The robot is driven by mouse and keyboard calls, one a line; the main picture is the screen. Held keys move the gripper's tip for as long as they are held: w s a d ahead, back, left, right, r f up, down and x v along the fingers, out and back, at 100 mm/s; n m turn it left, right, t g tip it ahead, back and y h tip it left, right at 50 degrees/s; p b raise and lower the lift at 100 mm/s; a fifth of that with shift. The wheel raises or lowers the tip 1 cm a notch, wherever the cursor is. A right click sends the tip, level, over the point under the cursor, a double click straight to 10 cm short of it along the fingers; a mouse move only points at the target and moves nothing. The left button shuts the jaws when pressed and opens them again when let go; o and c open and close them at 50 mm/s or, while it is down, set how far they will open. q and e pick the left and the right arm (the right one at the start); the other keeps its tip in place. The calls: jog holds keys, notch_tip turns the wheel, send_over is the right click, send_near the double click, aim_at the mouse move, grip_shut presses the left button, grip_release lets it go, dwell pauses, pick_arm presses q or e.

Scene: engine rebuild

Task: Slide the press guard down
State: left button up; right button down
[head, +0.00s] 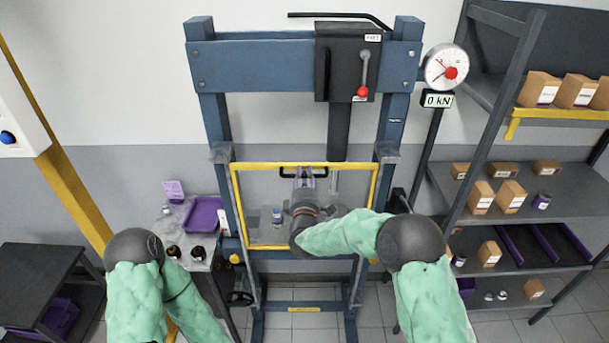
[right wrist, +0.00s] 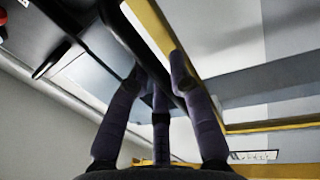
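The press guard (head: 234,205) is a clear panel in a yellow frame across the front of the blue press, at mid-height between its uprights. Its black handle (head: 284,173) is on the upper bar; the handle also shows as a dark bar in the right wrist view (right wrist: 120,38). My right gripper (head: 304,178) reaches up to this handle, and its purple fingers (right wrist: 157,68) close in from both sides of the bar. It looks shut on the handle. My left gripper is out of view; only my left arm shows at the lower left.
The press has a red-knobbed lever (head: 363,91) and a dial gauge (head: 446,68) above a 0 kN display (head: 437,100). A small table with a purple tray (head: 204,216) stands left. Shelves with boxes (head: 482,197) stand right. A blue-capped item (head: 277,217) shows behind the guard.

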jog(key=shift+f, duration=0.15)
notch_tip(320, 180, down, 46)
jog(key=b, duration=3.4)
jog(key=shift+r+b, duration=0.2)
jog(key=shift+b, duration=0.2)
jog(key=c, duration=1.1)
grip_release()
jog(key=shift+r, duration=0.1)
jog(key=shift+s, duration=0.1)
jog(key=s+f, duration=0.2)
jog(key=s, duration=0.9)
jog(key=shift+s, duration=0.3)
jog(key=shift+f, duration=0.1)
